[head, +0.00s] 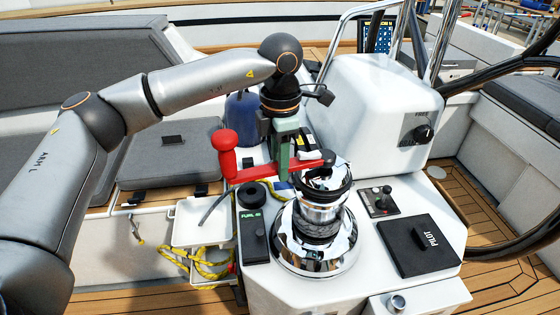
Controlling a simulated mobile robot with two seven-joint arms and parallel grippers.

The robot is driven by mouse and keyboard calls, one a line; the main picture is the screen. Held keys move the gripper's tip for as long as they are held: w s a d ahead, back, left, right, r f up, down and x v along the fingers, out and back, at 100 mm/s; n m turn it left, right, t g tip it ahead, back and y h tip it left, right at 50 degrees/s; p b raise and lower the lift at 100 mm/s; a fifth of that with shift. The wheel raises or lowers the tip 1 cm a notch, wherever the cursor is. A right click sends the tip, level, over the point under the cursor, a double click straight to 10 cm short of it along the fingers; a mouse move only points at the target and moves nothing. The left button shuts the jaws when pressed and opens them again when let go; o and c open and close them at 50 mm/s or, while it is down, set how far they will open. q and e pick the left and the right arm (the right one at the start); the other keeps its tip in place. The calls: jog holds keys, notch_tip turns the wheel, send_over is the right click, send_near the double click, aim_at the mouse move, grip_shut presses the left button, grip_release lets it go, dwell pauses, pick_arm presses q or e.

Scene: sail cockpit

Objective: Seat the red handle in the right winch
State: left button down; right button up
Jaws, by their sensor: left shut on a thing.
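The red handle (255,173) has a thick upright red grip at its left end and a flat arm running right. My left gripper (284,160), with green fingers, comes down from above and is shut on the handle's arm. The chrome winch (318,222) stands upright on the white console below and to the right. The handle's dark right end is at the winch's top, near its far rim; I cannot tell whether it touches or enters the socket. This is the only winch that I see. My right gripper is not in view.
A blue rounded object (243,112) stands behind the handle. A white tray (188,222) and yellow rope (208,262) are left of the console. A black PILOT panel (418,245) and a small joystick panel (379,201) lie right of the winch. A white housing (375,105) rises behind.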

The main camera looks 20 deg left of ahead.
pick_arm(q)
jog(key=shift+f+b, duration=0.4)
jog(key=shift+f, duration=0.15)
dwell(0.5)
jog(key=shift+c, duration=0.2)
grip_release()
dwell(0.5)
dwell(0.4)
